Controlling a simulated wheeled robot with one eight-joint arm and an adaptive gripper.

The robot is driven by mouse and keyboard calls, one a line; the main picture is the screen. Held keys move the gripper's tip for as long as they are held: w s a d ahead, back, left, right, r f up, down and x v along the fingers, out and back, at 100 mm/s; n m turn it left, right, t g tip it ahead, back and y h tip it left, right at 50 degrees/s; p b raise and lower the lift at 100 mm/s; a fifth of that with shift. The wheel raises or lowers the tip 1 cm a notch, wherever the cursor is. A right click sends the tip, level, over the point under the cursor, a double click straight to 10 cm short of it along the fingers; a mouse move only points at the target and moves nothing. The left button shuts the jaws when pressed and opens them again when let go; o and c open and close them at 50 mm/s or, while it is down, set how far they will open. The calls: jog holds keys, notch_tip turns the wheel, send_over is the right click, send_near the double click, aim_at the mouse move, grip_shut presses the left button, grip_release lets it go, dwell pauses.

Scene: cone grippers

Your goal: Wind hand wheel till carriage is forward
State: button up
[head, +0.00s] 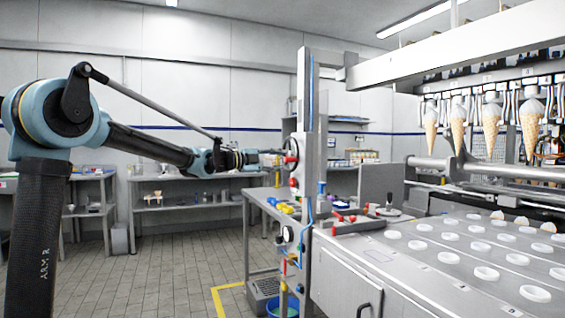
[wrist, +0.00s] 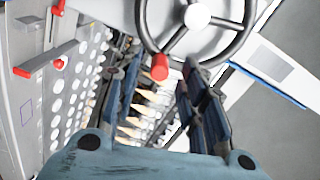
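The hand wheel (head: 291,155) is mounted on the grey post in the head view. In the wrist view its dark rim and spokes (wrist: 235,25) fill the top, with a white hub and a red handle (wrist: 160,67). My gripper (wrist: 162,68) is open. In the wrist view its fingers stand on either side of the red handle; I cannot tell whether they touch it. In the head view my gripper (head: 268,154) is just left of the wheel. The carriage (head: 485,85) appears to be the overhead row of grippers holding several ice cream cones (head: 490,122).
A steel machine top (head: 400,275) with rows of white round holders lies at the right. Side tables with small items (head: 190,203) stand behind. The tiled floor (head: 150,275) at left is clear.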

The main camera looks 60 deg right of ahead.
jog(key=v, duration=0.8)
jog(key=shift+w, duration=0.2)
jog(key=shift+a, duration=0.15)
jog(key=c, duration=0.7)
jog(key=shift+s+r+n, duration=0.1)
jog(key=shift+r+n, duration=0.2)
jog(key=shift+r, duration=0.05)
grip_shut()
notch_tip(320, 180, up, 8)
jog(key=s+a+n+t+y, duration=0.1)
jog(key=s+a+n+t, duration=0.15)
jog(key=n, duration=0.75)
jog(key=s+d+f+n, duration=0.1)
jog(key=s+d+f, duration=0.3)
jog(key=d, duration=0.4)
jog(key=shift+s+d+f, duration=0.2)
jog(key=shift+s+f, duration=0.1)
jog(key=shift+s, duration=0.2)
